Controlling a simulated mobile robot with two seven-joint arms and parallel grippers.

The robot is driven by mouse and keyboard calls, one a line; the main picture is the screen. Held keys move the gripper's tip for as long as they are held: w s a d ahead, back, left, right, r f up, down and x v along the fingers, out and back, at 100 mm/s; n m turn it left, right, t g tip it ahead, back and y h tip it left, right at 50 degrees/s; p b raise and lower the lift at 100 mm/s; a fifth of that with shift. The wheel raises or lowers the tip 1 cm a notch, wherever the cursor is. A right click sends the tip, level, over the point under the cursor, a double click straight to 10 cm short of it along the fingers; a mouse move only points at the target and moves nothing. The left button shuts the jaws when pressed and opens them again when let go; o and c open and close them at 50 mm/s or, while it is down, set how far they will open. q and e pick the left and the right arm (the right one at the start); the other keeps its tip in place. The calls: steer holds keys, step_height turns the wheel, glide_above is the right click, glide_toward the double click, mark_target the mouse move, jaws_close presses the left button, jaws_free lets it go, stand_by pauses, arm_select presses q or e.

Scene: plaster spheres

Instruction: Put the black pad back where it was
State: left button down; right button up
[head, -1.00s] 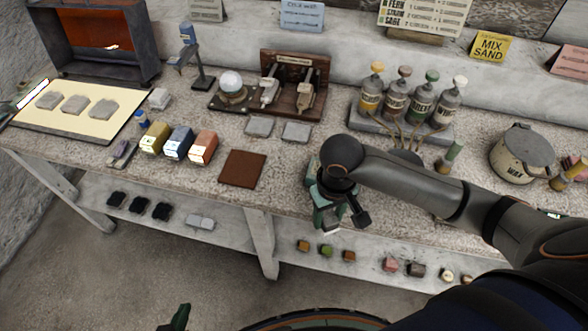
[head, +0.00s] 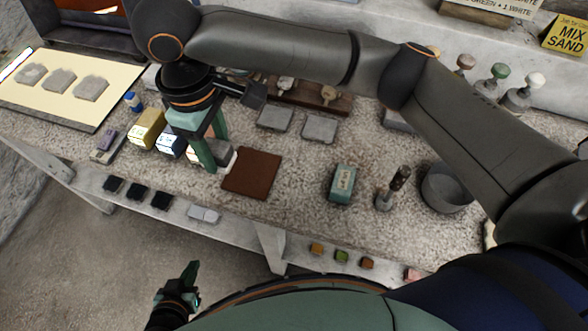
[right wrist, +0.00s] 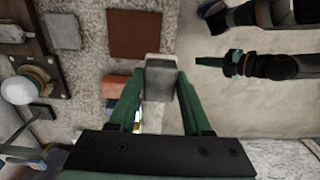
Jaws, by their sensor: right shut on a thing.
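Several black pads lie in a row on the lower shelf, among them one at the left (head: 113,185), one in the middle (head: 137,192) and one at the right (head: 161,200). I cannot tell whether a black pad is on this block. My left gripper (head: 185,284) is low in front of the bench, apart from everything; its jaw opening is unclear.
Yellow (head: 147,130) and blue (head: 172,141) blocks stand left of my right gripper; an orange block (right wrist: 120,88) is partly hidden. A teal box (head: 342,184) stands on the bench. My right arm covers the bench's back.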

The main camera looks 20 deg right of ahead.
steer(key=d+f, duration=0.2)
steer(key=d, duration=0.2)
steer(key=s+d+f, duration=0.1)
steer(key=d+f, duration=0.2)
steer(key=d, duration=0.1)
steer(key=d+f, duration=0.3)
steer(key=d, duration=0.1)
steer(key=shift+s+d+f, duration=0.1)
steer(key=shift+s, duration=0.05)
steer(key=shift+d+f, duration=0.3)
steer(key=shift+f, duration=0.05)
steer(key=f, duration=0.3)
steer(key=shift+d+f+b, duration=0.3)
steer(key=shift+f+b, duration=0.05)
steer(key=shift+f, duration=0.05)
steer(key=o, duration=1.2)
